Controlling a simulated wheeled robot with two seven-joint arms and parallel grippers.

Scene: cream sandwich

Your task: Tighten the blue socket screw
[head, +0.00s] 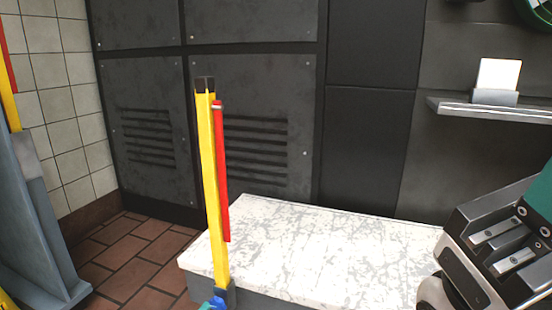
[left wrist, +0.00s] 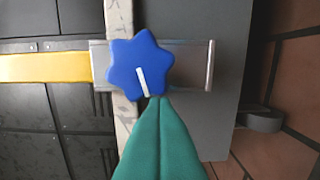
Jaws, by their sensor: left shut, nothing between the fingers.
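The blue socket screw (left wrist: 141,66) has a star-shaped head with a white mark on it. It sits on a grey metal bracket (left wrist: 195,65) at the end of a yellow bar (left wrist: 45,67). In the head view only a small blue bit of the screw (head: 218,302) shows at the bottom edge, below the upright yellow bar (head: 212,190). My left gripper (left wrist: 158,100) is shut and empty, its teal fingertips at the screw's lower edge. I cannot tell whether they touch it. At the right of the head view is part of what looks like my right gripper, its fingertips out of frame.
A white, scratched block top (head: 310,245) lies beside the yellow bar. A red strip (head: 221,170) runs along the bar. Dark panels (head: 255,100) stand behind. A shelf (head: 490,108) with a white card is at upper right. Brown floor tiles (head: 135,255) show at left.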

